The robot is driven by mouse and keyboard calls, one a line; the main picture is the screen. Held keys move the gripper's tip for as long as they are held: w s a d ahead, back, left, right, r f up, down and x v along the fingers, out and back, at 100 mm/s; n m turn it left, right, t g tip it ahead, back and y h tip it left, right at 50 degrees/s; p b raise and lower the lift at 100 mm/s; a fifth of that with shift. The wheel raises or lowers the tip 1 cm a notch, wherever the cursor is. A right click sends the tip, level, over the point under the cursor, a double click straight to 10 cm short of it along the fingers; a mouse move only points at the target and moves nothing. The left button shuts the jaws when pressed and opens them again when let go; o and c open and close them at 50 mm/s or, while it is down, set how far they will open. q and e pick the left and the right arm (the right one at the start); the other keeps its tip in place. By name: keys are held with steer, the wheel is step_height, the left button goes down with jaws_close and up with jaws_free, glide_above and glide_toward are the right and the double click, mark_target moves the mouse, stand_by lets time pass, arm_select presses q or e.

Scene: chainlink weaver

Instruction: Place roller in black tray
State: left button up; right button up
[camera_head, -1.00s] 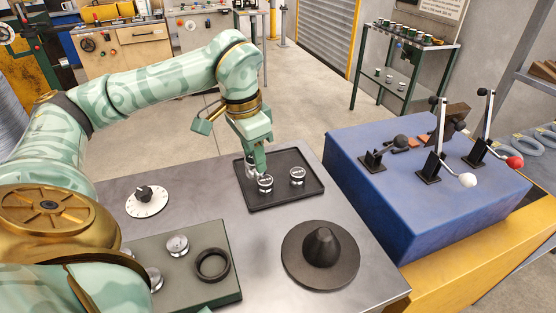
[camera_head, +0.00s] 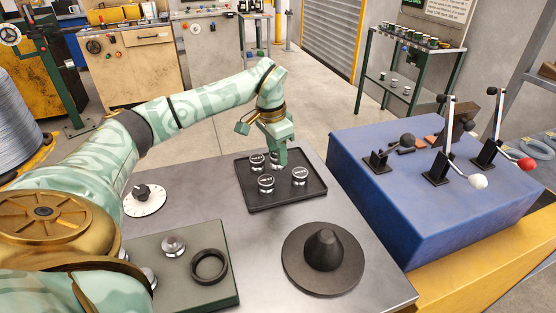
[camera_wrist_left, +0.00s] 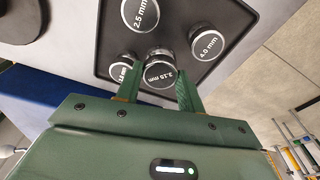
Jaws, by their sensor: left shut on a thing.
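In the left wrist view this roller, marked 3.15 mm (camera_wrist_left: 160,74), sits between the fingers (camera_wrist_left: 158,90). Other rollers stand around it, marked 2.5 mm (camera_wrist_left: 140,14) and 4.0 mm (camera_wrist_left: 207,43), plus one partly hidden by a finger (camera_wrist_left: 121,71). I cannot tell whether the held roller touches the tray floor. My right gripper is not in view.
A green plate (camera_head: 205,296) at the front left carries a roller (camera_head: 173,246), a black ring (camera_head: 209,266) and another roller partly covered by my arm. A black cone on a disc (camera_head: 323,255) stands in front of the tray. A blue box with levers (camera_head: 420,215) stands right.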

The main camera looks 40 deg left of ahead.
mark_target(276, 154)
arm_select(q)
step_height(276, 154, down, 4)
steer(key=shift+w+r+b, duration=0.15)
steer(key=shift+r+b, duration=0.05)
steer(key=shift+b, duration=0.45)
steer(key=shift+r, duration=0.15)
steer(key=o, duration=1.2)
steer(key=shift+o, duration=0.2)
step_height(276, 154, up, 12)
steer(key=s+p, duration=0.1)
steer(key=p, duration=0.3)
steer(key=shift+s+a, duration=0.25)
